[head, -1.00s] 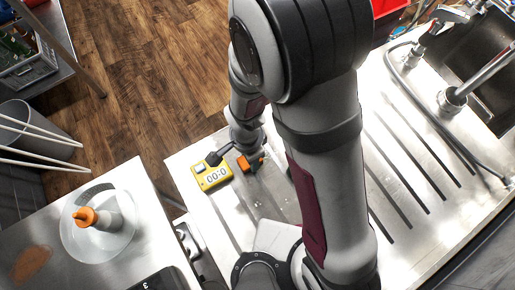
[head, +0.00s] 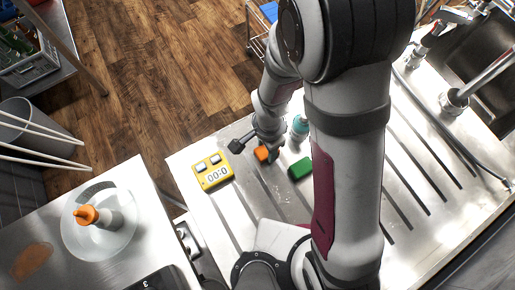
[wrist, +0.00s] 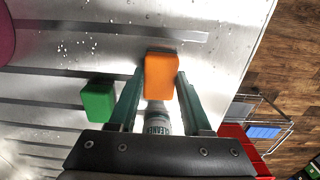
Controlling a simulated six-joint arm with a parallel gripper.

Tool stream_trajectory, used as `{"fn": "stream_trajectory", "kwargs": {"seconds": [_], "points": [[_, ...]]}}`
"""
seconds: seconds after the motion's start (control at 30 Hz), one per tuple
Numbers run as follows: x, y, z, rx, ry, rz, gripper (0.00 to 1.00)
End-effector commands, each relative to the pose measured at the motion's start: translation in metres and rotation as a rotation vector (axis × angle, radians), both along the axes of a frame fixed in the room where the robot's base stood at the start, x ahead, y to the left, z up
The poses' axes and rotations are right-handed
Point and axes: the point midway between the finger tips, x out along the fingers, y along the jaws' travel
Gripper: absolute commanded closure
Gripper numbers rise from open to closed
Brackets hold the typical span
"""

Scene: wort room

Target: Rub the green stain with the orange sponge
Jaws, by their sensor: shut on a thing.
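The orange sponge (head: 261,154) is between the fingers of my gripper (head: 270,147), over the steel drainboard (head: 240,215). In the wrist view the orange sponge (wrist: 159,75) has a finger of my gripper (wrist: 160,88) on each side, and the fingers are shut on it. I cannot tell whether its underside touches the steel. A green block (head: 300,168), also in the wrist view (wrist: 98,101), lies apart from the sponge. I cannot make out a green stain in either view; my arm hides part of the drainboard.
A teal-and-white bottle (head: 299,128) stands close behind the sponge. Sink and taps (head: 455,100) are at the right.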

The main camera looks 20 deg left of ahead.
Motion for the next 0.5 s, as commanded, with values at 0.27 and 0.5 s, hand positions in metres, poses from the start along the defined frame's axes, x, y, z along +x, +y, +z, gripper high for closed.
{"fn": "stream_trajectory", "kwargs": {"seconds": [0.27, 0.5], "points": [[0.003, -0.003, 0.030, 0.001, -0.001, 0.001, 1.00], [0.003, -0.003, 0.052, 0.001, -0.002, 0.001, 1.00]]}}
